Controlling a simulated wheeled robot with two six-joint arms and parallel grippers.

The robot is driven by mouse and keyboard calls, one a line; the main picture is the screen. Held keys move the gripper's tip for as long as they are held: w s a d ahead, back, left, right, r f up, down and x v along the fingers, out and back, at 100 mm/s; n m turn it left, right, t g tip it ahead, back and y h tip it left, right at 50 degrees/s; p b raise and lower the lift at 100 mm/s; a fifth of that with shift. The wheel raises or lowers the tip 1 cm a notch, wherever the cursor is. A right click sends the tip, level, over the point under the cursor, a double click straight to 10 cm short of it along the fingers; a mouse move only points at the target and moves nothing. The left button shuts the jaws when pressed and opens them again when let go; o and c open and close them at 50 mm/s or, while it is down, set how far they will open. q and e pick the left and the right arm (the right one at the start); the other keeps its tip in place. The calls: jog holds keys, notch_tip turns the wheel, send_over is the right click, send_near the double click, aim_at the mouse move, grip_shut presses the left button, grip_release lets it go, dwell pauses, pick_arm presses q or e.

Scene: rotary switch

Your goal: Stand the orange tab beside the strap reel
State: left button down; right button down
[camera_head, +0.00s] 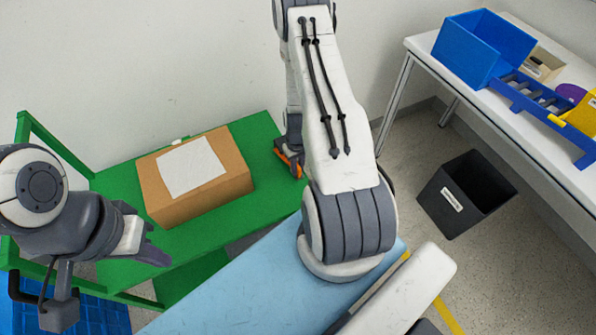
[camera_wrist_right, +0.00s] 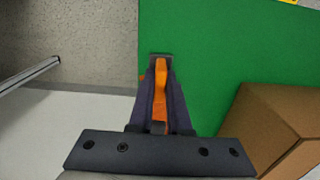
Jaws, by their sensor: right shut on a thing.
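The orange tab (camera_wrist_right: 161,78) is clamped between the dark fingers of my right gripper (camera_wrist_right: 161,62) in the right wrist view. The fingers cover part of it. In the head view a bit of orange (camera_head: 290,158) shows at my right gripper, over the right end of the green cart top (camera_head: 255,145); the arm hides part of this area. I cannot tell whether the tab touches the cart. My left gripper (camera_head: 152,240) is at the left, in front of the box, and its jaw gap is unclear. I cannot make out the strap reel for certain.
A cardboard box (camera_head: 225,180) with a white label stands on the cart, left of my right gripper. At the right, a white table (camera_head: 520,120) holds a blue bin (camera_head: 480,45), a blue rack (camera_head: 545,105) and a purple thing (camera_head: 570,92). A black bin (camera_head: 460,200) stands on the floor.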

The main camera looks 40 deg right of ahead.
jog(key=shift+f+b, duration=0.65)
jog(key=shift+f, duration=0.65)
jog(key=c, duration=0.9)
grip_release()
jog(key=shift+o, duration=0.2)
jog(key=shift+r, duration=0.1)
notch_tip(320, 180, up, 5)
jog(key=p, duration=0.3)
jog(key=shift+p, duration=0.3)
notch_tip(320, 180, up, 6)
jog(key=shift+r+b, duration=0.25)
jog(key=shift+b, duration=0.1)
jog(key=shift+r, duration=0.4)
